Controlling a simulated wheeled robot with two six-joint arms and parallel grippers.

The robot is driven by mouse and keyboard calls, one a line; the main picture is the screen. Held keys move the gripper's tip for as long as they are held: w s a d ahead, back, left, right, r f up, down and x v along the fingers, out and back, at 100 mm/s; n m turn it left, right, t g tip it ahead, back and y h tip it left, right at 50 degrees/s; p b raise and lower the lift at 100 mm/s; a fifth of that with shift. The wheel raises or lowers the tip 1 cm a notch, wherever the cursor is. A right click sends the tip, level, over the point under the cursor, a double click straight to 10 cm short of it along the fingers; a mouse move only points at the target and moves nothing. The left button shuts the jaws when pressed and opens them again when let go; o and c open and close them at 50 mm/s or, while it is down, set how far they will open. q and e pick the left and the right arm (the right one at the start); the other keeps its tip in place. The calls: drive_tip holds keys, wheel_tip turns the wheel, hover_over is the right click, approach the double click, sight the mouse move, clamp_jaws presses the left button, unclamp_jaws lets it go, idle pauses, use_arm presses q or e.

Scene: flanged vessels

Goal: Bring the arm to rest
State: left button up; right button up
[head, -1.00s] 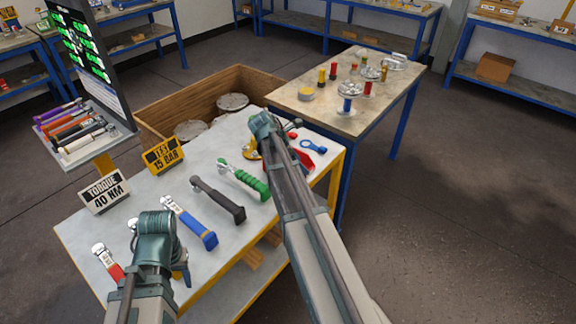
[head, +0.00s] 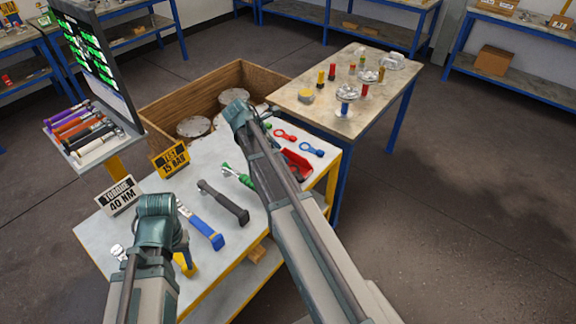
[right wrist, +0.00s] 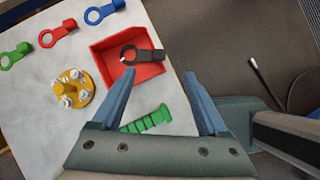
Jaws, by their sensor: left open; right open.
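My right arm reaches over the grey workbench (head: 140,232) in the head view, its wrist over the bench's far side. In the right wrist view my right gripper (right wrist: 160,100) has its blue fingers spread with nothing held. The green-handled wrench (right wrist: 147,120) lies on the bench below and shows between the fingers. My left gripper (head: 178,262) is low over the bench's near left end. Its wrist hides most of its fingers, and nothing is seen held in it.
A red tray (right wrist: 162,74) holds a black ring spanner (right wrist: 143,54). A yellow flange (right wrist: 84,96) with bolts lies beside it. Black-handled (head: 226,205) and blue-handled (head: 204,230) wrenches lie on the bench. A wooden crate (head: 195,95) and a second table (head: 325,117) stand beyond. Floor at right is clear.

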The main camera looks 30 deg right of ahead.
idle(0.7)
drive_tip(key=s+a+f+m+y, duration=0.1)
drive_tip(key=s+a+m+y, duration=0.1)
drive_tip(key=s+a+m, duration=0.4)
drive_tip(key=s+a+f+m+y, duration=0.2)
drive_tip(key=s+a+m, duration=0.4)
drive_tip(key=s+a, duration=0.9)
drive_tip(key=a+y, duration=0.1)
drive_tip(key=a, duration=0.6)
drive_tip(key=shift+m+t, duration=0.3)
drive_tip(key=shift+m, duration=0.1)
drive_tip(key=shift+s+f, duration=0.1)
